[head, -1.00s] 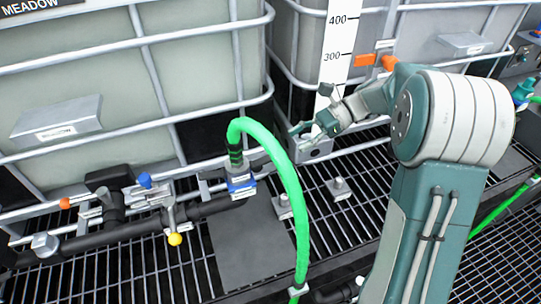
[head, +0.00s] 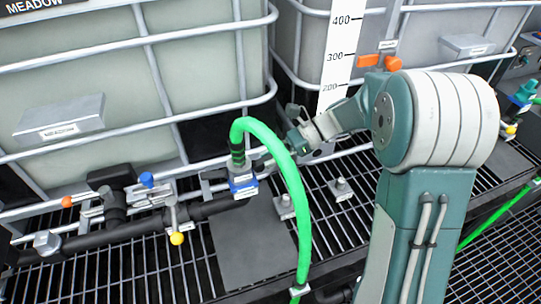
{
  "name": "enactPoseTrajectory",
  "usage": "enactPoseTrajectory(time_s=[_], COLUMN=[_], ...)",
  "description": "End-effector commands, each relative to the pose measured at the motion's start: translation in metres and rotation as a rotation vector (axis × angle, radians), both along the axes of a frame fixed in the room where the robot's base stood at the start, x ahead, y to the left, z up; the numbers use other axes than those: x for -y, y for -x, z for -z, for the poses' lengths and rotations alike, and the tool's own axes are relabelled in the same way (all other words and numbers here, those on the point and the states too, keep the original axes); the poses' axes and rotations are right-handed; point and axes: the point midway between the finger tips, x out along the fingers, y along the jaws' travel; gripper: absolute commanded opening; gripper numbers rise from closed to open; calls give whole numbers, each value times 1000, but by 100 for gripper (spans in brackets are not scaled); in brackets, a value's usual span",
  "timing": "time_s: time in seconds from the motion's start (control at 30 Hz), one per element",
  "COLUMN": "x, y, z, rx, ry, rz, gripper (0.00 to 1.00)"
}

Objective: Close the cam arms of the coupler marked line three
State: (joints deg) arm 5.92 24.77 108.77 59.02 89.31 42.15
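A blue coupler (head: 242,184) with a pale label sits at the end of the green hose (head: 300,200), on the dark pipe in front of the left tote. The label is too small to read, so I cannot tell if it says line three. Its cam arms cannot be made out clearly. My gripper (head: 293,134) is in the air to the right of the hose's upper bend, above and right of the blue coupler and apart from it. Its fingers are small and dark here, and their opening cannot be judged. A teal coupler (head: 524,92) stands at the far right edge.
Left of the coupler are a yellow-tipped valve handle (head: 177,238), a blue knob (head: 146,179) and a dark pipe (head: 120,232). Caged totes (head: 90,70) stand behind. A white level scale (head: 340,50) and orange parts (head: 367,60) are near my arm. Grating covers the floor.

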Motion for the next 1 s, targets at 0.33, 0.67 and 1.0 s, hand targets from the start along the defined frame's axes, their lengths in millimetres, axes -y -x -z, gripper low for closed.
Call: enactPoseTrajectory(time_s=[0.33,0.67,1.0], x=[-1,-4,-13], y=[0,1,3], z=[0,-7,-19], rx=[4,46,132], ry=[10,149,441], rz=[0,-2,-3], gripper=[0,0,0])
